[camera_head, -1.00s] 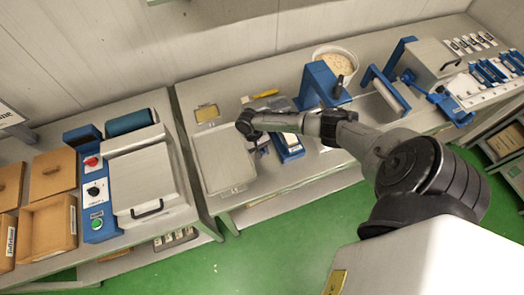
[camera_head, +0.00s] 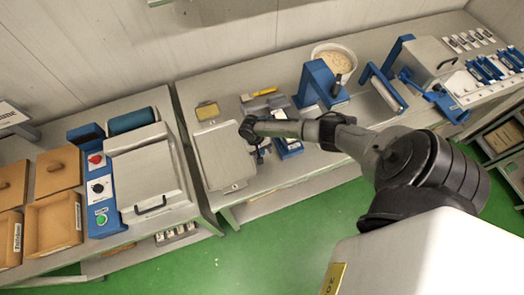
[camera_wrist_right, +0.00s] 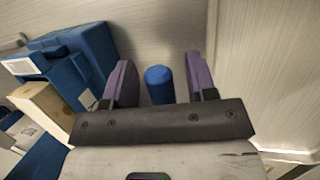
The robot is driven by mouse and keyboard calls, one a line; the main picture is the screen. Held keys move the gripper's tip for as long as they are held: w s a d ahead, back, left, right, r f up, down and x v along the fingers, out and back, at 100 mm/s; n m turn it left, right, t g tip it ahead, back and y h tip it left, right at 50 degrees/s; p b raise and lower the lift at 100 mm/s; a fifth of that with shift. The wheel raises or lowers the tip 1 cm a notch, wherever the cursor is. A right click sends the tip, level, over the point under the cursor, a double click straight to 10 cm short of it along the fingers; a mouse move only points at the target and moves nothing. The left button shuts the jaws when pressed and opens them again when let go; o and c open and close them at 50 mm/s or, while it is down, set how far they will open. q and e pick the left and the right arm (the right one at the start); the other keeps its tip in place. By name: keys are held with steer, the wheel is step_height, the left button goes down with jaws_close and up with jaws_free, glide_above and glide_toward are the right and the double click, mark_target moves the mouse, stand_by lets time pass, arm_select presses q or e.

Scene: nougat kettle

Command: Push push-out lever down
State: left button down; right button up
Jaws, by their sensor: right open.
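My right gripper (camera_wrist_right: 160,78) is open, with its two purple fingers apart. A blue rounded post (camera_wrist_right: 159,84), which looks like the push-out lever's handle, shows between the fingers with a gap on each side. I cannot tell how deep it sits between them. In the head view my right gripper (camera_head: 259,152) is low beside a blue and grey device (camera_head: 289,146) on the middle table. My wrist hides part of that device, and the lever is not clear there. My left gripper is not in view.
A flat grey plate (camera_head: 224,160) lies left of the gripper. A blue stand (camera_head: 318,84) and a bowl (camera_head: 336,57) are behind to the right. In the wrist view a blue block (camera_wrist_right: 75,60) and a wooden block (camera_wrist_right: 38,108) are at left.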

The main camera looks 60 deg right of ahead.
steer(key=shift+w+r, duration=0.1)
steer(key=shift+r, duration=0.2)
steer(key=v, duration=1.3)
steer(key=shift+r, duration=0.1)
